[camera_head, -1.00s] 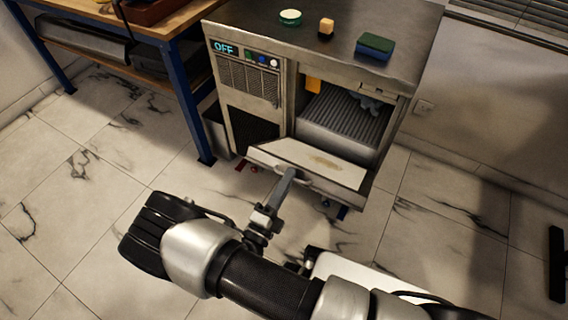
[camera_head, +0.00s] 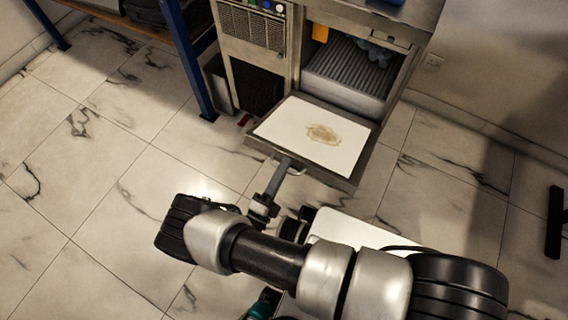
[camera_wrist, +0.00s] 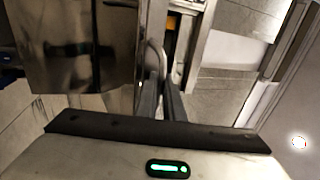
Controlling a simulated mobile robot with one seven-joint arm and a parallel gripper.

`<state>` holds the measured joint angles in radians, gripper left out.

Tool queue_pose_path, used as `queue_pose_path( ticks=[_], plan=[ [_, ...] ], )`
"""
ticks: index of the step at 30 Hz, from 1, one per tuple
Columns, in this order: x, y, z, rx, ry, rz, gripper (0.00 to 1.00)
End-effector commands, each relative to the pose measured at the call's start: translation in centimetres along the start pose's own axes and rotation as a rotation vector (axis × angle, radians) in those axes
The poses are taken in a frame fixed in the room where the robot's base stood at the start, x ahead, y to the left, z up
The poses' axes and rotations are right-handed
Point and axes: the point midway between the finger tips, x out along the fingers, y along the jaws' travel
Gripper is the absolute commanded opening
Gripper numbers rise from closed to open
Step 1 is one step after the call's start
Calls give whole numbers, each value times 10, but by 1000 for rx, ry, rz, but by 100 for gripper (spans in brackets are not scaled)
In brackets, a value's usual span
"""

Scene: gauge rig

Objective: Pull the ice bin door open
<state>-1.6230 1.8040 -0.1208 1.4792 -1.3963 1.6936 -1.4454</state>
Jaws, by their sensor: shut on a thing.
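The ice bin door (camera_head: 290,128) is hinged down and stands open, its white inner face with a brown stain turned up. Its handle (camera_head: 295,170) is on the outer edge, toward my arm. My gripper (camera_head: 284,166) is shut on the handle. In the wrist view the two fingers (camera_wrist: 162,88) close around the handle (camera_wrist: 155,58). The ice machine (camera_head: 290,50) has its bin opening (camera_head: 350,68) uncovered, with a ribbed grey surface and a bluish-grey thing inside.
A workbench with blue legs (camera_head: 190,60) stands left of the machine. A grey bin (camera_head: 217,82) stands between them. A dark stand (camera_head: 554,225) is at the right edge. The marble-tiled floor (camera_head: 110,180) at left is clear.

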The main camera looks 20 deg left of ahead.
Motion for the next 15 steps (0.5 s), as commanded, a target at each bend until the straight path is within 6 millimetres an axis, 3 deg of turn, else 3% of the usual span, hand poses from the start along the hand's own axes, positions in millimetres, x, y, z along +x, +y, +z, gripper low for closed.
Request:
queue_pose_path(
  ticks=[1, 5, 6, 7, 15],
  plan=[
    [-8, 22, -5, -3, 6, 78, 0],
    [-8, 22, -5, -3, 5, 78, 0],
    [-8, 22, -5, -3, 5, 78, 11],
    [-8, 22, -5, -3, 4, 78, 16],
    [-16, 21, -5, -3, 3, 74, 16]
  ],
)
